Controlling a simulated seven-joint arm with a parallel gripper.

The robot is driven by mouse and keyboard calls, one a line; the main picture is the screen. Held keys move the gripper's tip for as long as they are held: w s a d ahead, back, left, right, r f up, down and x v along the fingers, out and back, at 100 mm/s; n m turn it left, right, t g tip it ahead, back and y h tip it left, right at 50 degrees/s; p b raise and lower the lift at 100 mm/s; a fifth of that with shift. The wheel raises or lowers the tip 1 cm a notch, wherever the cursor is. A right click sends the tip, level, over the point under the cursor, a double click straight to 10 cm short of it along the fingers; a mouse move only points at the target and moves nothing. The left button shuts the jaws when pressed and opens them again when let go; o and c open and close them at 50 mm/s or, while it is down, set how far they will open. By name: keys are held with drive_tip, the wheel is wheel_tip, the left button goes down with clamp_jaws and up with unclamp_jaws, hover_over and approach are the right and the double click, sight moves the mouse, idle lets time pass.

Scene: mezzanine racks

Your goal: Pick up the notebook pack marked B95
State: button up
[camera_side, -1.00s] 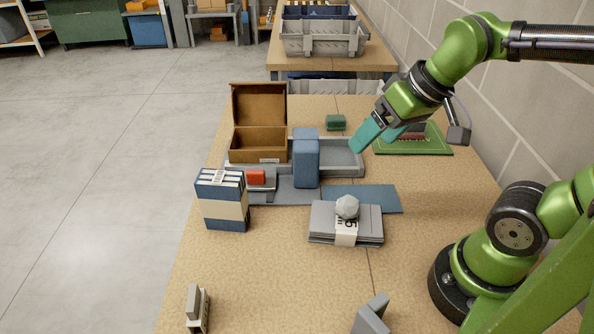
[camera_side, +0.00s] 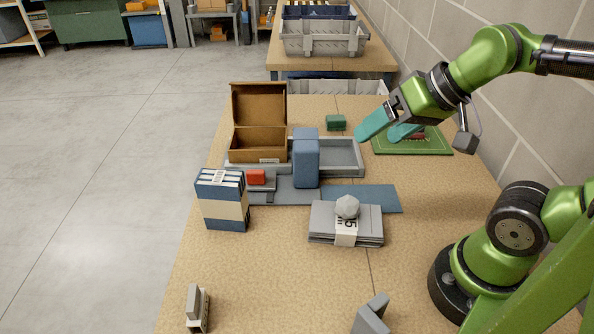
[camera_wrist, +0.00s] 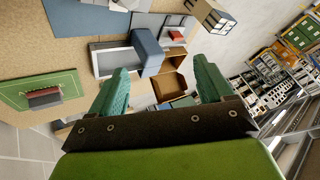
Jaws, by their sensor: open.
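A grey notebook pack (camera_side: 325,228) lies flat on the table in the side view. Its white band (camera_side: 346,232) shows a 5; the rest of the marking is partly covered by a grey faceted lump (camera_side: 347,207) resting on top. A second pack, blue with a cream band (camera_side: 226,211), stands upright at the table's left; its label is too small to read. It also seems to show in the wrist view (camera_wrist: 208,14). My gripper (camera_side: 378,137) is open and empty, with teal fingers, raised above the table's far right, beyond the grey pack and away from both packs.
An upright blue block (camera_side: 306,163) stands by a grey tray (camera_side: 345,172). An open brown box (camera_side: 257,145), a red piece (camera_side: 256,177), a green block (camera_side: 336,122) and a green mat (camera_side: 437,148) are around. A wall borders the right; the front table middle is clear.

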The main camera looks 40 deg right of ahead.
drive_tip(key=shift+o, duration=0.3)
drive_tip(key=n+g, duration=0.4)
drive_tip(key=n, duration=0.8)
approach(227, 176)
drive_tip(key=shift+y, duration=0.4)
drive_tip(key=x, duration=0.8)
drive_tip(key=shift+d+f, duration=0.25)
drive_tip(key=shift+f, duration=0.15)
drive_tip(key=x, duration=0.5)
drive_tip(key=shift+a, duration=0.25)
drive_tip(key=c, duration=1.4)
